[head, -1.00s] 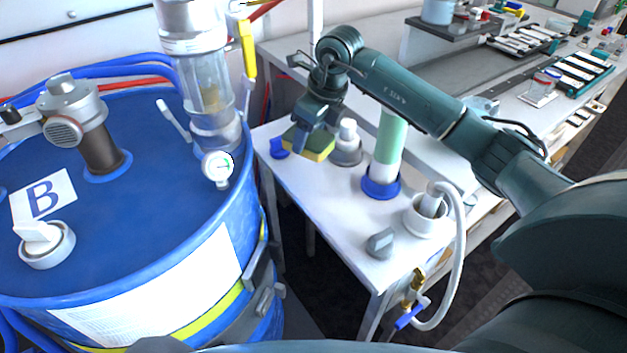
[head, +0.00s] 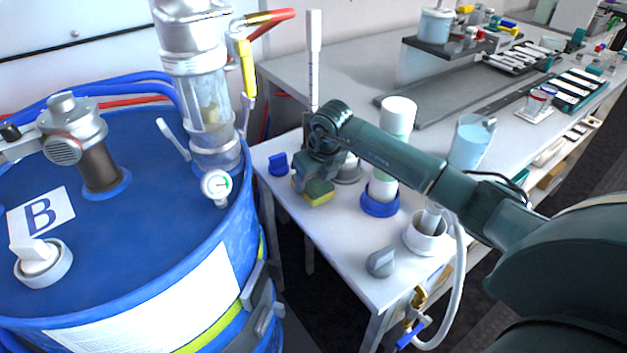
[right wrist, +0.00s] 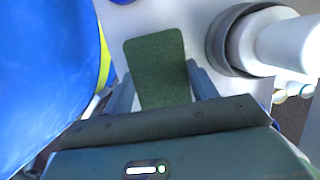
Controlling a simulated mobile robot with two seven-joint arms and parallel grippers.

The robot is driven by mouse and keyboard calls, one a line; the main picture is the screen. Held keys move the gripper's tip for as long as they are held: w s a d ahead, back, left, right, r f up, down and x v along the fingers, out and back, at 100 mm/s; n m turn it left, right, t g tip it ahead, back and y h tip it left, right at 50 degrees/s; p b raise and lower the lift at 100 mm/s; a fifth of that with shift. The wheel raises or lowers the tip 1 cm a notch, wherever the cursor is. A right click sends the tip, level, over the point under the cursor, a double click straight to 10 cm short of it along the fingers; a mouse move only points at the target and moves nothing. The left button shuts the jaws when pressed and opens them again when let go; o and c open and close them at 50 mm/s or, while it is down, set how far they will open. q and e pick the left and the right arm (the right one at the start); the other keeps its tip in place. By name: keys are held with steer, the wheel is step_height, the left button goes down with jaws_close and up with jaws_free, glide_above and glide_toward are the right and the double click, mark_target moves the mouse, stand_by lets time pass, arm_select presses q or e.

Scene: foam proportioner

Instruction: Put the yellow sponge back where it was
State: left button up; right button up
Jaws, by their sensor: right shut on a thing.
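The yellow sponge (head: 318,195) has a dark green top face. In the head view it is at the left part of the white table, near the edge facing the blue drum. My right gripper (head: 308,181) is shut on it from above, with a finger on each side. In the right wrist view the sponge's green face (right wrist: 157,68) lies between the two fingers (right wrist: 160,88). I cannot tell whether its underside touches the table. My left gripper is not in view.
A blue clip-like piece (head: 277,164) lies left of the sponge. A white cylinder in a blue ring (head: 380,202), a grey-collared white fitting (head: 347,172) and a grey knob (head: 381,263) stand nearby. The blue drum (head: 120,250) is close on the left.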

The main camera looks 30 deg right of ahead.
steer(key=shift+f, duration=0.45)
steer(key=o, duration=0.5)
steer(key=shift+f, duration=0.15)
steer(key=o, duration=0.4)
steer(key=shift+o, duration=0.2)
steer(key=shift+r, duration=0.35)
steer(key=v, duration=1.1)
steer(key=shift+r, duration=0.35)
